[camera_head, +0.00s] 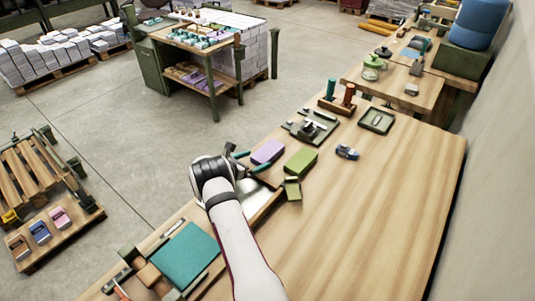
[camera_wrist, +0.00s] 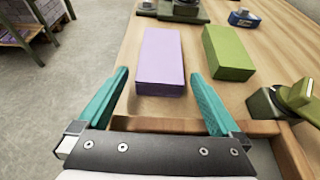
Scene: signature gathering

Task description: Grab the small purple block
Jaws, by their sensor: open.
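The small purple block (camera_head: 268,151) lies on the wooden table, near its left edge. In the wrist view the purple block (camera_wrist: 161,60) is just ahead of my gripper, between the lines of the two fingers. My gripper (camera_head: 248,161) has teal fingers and is open and empty. In the wrist view the gripper (camera_wrist: 160,85) has its fingers spread wider than the block, with the near end of the block close to the fingertips. Whether the fingers touch the block cannot be told.
A green block (camera_wrist: 228,52) lies right of the purple one, with a gap between. A small green object (camera_head: 292,188) sits nearer. A wooden-rimmed tray (camera_wrist: 265,127) is under my gripper. A blue item (camera_head: 347,152) lies farther right. The table's right side is clear.

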